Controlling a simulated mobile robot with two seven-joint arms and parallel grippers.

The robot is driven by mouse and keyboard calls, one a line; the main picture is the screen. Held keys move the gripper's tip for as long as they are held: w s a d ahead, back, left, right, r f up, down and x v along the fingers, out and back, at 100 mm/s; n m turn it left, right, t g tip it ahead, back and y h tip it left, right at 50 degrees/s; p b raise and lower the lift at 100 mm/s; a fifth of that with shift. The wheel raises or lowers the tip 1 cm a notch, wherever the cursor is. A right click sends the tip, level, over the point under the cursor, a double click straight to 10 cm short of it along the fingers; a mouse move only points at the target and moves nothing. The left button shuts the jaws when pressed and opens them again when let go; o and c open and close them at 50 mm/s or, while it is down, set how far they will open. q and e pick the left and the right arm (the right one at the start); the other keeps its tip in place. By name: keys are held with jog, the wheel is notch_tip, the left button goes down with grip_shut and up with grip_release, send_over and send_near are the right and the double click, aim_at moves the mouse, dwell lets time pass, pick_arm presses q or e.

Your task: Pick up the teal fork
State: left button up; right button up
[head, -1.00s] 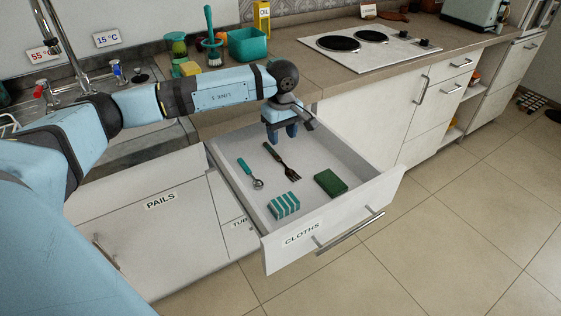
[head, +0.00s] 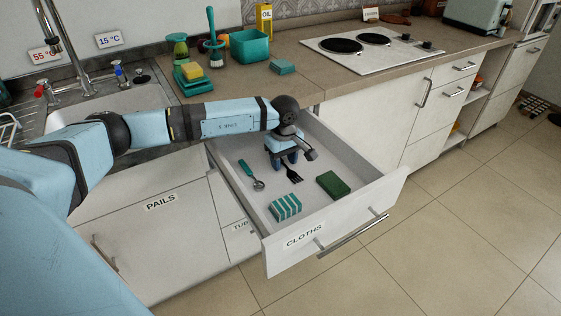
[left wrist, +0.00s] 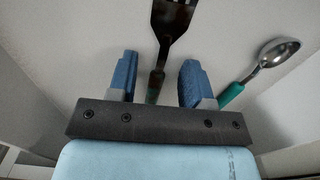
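The fork (head: 293,176) lies in the open drawer, its dark tines showing below my left gripper (head: 283,161) in the head view; its handle is hidden there. In the left wrist view the dark fork head (left wrist: 172,18) is at the top. Its handle, dark with a teal tint, runs down between the two blue fingers of my left gripper (left wrist: 157,78). The fingers are apart, with a gap on each side of the handle, so the gripper is open. How far the fingertips are above the drawer floor is hard to tell. My right gripper is not in view.
A teal-handled spoon (head: 251,175) lies left of the fork, and close by in the wrist view (left wrist: 262,68). A striped cloth (head: 286,207) and a green sponge (head: 333,185) lie nearer the drawer front (head: 340,228). The drawer's walls bound the space.

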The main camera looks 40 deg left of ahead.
pick_arm(q)
grip_shut()
